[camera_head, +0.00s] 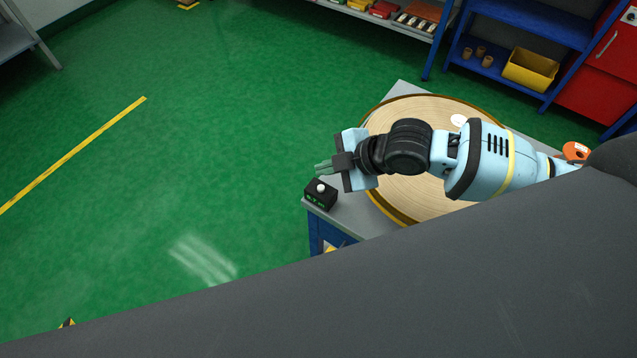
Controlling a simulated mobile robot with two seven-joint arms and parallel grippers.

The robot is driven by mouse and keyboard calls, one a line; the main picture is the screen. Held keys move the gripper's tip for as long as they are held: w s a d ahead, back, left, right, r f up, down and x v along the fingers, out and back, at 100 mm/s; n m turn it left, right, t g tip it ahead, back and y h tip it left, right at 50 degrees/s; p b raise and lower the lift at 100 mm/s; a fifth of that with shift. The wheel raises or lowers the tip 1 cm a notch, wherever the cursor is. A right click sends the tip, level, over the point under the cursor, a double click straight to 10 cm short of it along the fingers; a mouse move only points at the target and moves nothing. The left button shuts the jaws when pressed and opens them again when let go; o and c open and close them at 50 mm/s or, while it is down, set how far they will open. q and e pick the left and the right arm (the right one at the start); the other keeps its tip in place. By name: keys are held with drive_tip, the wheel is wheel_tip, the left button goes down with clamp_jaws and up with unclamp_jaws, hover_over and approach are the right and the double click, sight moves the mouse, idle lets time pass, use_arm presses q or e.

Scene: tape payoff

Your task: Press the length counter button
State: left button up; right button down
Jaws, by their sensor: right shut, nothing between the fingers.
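The length counter (320,195) is a small black box with a white round button (321,187) on top and a green display on its front face. It sits at the left front corner of a grey-topped bench (346,223). My right gripper (322,169) is shut and empty. In the picture its fingertips show just above the button, apart from it; the exact height gap is hard to judge. My right arm reaches in from the right, over the tape roll, and hides part of it. My left gripper is not in view.
A large tan tape roll (400,115) with a golden rim lies on the bench behind the counter. An orange reel (575,151) is at the right. Blue shelving with a yellow bin (530,69) and a red cabinet (601,88) stand behind.

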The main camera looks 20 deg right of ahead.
sight(321, 188)
drive_tip(key=shift+s+f, duration=0.1)
drive_tip(key=shift+f, duration=0.8)
drive_tip(key=shift+f+b, duration=0.35)
drive_tip(key=shift+f, duration=0.5)
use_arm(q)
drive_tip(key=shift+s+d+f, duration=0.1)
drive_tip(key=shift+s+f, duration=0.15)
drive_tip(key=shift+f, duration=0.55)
use_arm(e)
drive_tip(key=shift+f, duration=0.15)
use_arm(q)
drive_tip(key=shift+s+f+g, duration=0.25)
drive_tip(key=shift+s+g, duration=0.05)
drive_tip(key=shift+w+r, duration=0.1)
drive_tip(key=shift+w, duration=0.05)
use_arm(e)
drive_tip(key=shift+f, duration=0.15)
drive_tip(key=shift+f, duration=0.3)
